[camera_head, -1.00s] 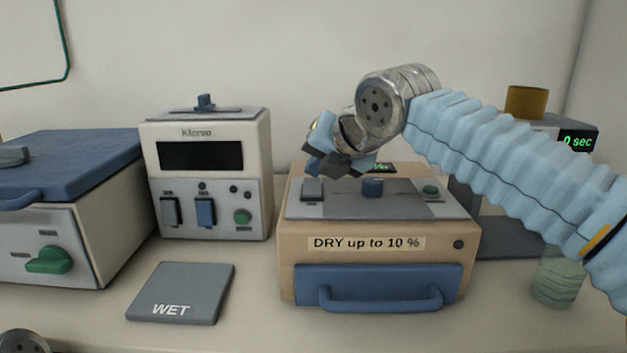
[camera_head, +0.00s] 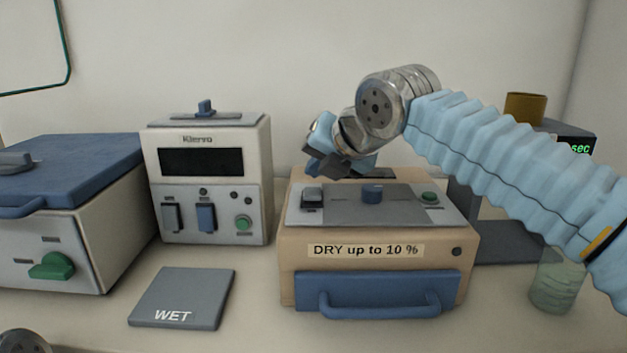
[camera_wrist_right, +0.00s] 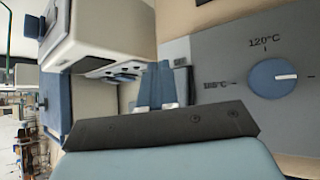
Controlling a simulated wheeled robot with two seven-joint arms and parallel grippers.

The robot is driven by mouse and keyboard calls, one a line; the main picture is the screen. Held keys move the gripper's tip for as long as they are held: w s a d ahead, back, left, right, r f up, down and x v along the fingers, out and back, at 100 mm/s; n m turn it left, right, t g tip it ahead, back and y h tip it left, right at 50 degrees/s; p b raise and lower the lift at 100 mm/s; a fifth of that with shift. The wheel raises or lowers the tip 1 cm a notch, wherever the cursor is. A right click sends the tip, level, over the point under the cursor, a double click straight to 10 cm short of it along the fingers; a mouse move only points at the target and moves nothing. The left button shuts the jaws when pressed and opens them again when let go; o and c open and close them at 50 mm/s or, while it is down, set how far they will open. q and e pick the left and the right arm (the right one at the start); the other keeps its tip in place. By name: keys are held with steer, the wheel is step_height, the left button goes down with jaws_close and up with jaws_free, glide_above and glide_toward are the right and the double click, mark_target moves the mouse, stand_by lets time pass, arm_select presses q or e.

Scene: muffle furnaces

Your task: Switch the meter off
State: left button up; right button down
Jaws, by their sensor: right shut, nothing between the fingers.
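The beige box labelled "DRY up to 10 %" (camera_head: 292,250) stands at centre. Its top panel has a rocker switch (camera_head: 312,195) at left, a blue knob (camera_head: 372,194) in the middle and a green button (camera_head: 429,198) at right. I cannot tell from a label whether this box is the meter. My right gripper (camera_head: 316,166) is shut and empty, just above and behind the rocker switch. My left gripper is out of view.
A "Klervo" unit (camera_head: 258,190) with a dark display and switches stands left of it. A blue-lidded box (camera_head: 70,165) is at far left. A grey "WET" plate (camera_head: 180,290) lies in front. A ribbed glass jar (camera_head: 556,285) stands at right, below my arm.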

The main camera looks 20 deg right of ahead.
mark_target(317, 191)
steer(key=shift+s+r+p, duration=0.2)
steer(key=shift+r+p, duration=0.65)
steer(key=shift+r, duration=0.6)
steer(key=shift+a+r, duration=0.1)
steer(key=shift+r, duration=0.15)
steer(key=shift+s+r, duration=0.15)
steer(key=shift+r, duration=0.65)
